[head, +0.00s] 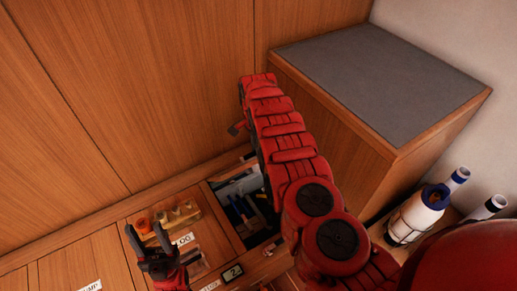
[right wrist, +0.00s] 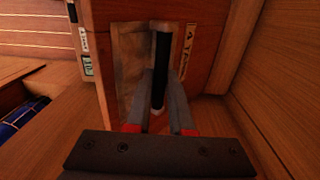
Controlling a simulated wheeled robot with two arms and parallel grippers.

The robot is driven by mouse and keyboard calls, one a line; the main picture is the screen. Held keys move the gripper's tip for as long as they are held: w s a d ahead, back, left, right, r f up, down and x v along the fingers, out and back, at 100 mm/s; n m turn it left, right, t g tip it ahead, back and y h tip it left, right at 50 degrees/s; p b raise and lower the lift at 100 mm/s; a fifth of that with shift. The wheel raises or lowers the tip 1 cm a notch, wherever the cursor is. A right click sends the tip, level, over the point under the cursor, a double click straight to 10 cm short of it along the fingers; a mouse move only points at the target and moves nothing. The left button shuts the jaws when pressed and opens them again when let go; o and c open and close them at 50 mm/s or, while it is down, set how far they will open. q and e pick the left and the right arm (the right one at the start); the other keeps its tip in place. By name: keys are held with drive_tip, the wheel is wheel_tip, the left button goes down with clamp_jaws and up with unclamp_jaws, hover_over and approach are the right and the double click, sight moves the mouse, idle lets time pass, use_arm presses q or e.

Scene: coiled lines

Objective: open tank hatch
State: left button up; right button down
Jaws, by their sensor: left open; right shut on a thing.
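In the right wrist view my right gripper (right wrist: 160,92) is shut on a black bar handle (right wrist: 161,62) with pale ends. The handle is on a wooden hatch panel (right wrist: 200,70) with a paler area behind the bar. A label (right wrist: 187,42) on the panel seems to read "TANK", partly legible. My left gripper (head: 150,240) is open and empty at the lower left, above the wooden floor boards.
A dark open compartment (head: 228,188) with blue items lies beside my right arm. Small orange and yellow items (head: 165,216) sit left of it. A grey-topped wooden box (head: 380,85) stands at the right. Wooden wall panels rise behind.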

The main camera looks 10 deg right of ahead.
drive_tip(key=shift+a+f, duration=0.25)
drive_tip(key=shift+a, duration=0.1)
drive_tip(key=c, duration=1.2)
unclamp_jaws()
drive_tip(key=o, duration=0.4)
drive_tip(key=shift+w+f, duration=0.25)
drive_tip(key=shift+f, duration=0.05)
drive_tip(key=shift+s+d+r, duration=0.15)
drive_tip(key=shift+d+r, duration=0.05)
drive_tip(key=shift+r, duration=0.05)
